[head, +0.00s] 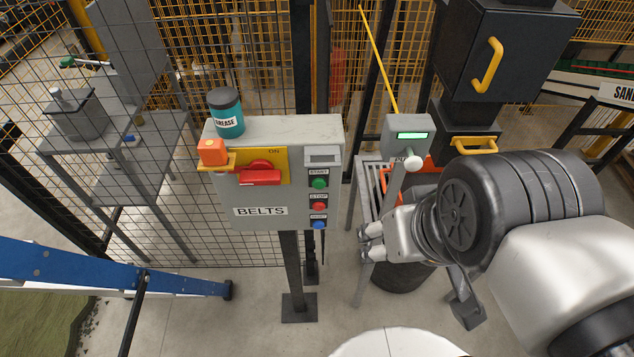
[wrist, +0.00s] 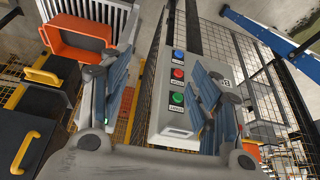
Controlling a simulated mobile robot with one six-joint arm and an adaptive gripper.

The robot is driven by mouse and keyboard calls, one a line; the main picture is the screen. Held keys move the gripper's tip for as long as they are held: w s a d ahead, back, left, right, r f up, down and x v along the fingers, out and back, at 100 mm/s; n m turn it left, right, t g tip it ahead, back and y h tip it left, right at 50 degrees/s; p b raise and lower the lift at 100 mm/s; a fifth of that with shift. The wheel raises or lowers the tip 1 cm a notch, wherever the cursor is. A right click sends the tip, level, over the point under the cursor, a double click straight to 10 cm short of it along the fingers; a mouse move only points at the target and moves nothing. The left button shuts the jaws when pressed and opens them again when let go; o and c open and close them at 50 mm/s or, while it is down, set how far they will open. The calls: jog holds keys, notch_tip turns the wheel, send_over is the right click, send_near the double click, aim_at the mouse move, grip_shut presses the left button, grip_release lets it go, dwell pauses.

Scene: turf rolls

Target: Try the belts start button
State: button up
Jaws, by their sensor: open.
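The grey BELTS control box (head: 225,210) stands on a post in the middle of the head view. Its right side carries a green start button (head: 319,183), a red stop button (head: 318,206) and a blue button (head: 318,224) in a column. My gripper (head: 369,243) is open and empty, to the right of the box and lower than the green button. In the wrist view the box appears upside down, with the green button (wrist: 176,98) between my two spread fingers. Neither finger visibly touches a button.
A red switch handle (head: 261,174), an orange block (head: 212,151) and a teal grease tin (head: 227,114) are on the box. A grey post with a lit green display (head: 411,135) and white knob stands close to my gripper. A blue beam (head: 110,270) crosses the lower left.

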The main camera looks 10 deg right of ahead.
jog(key=shift+c, duration=0.2)
grip_shut()
dwell(0.6)
dwell(1.3)
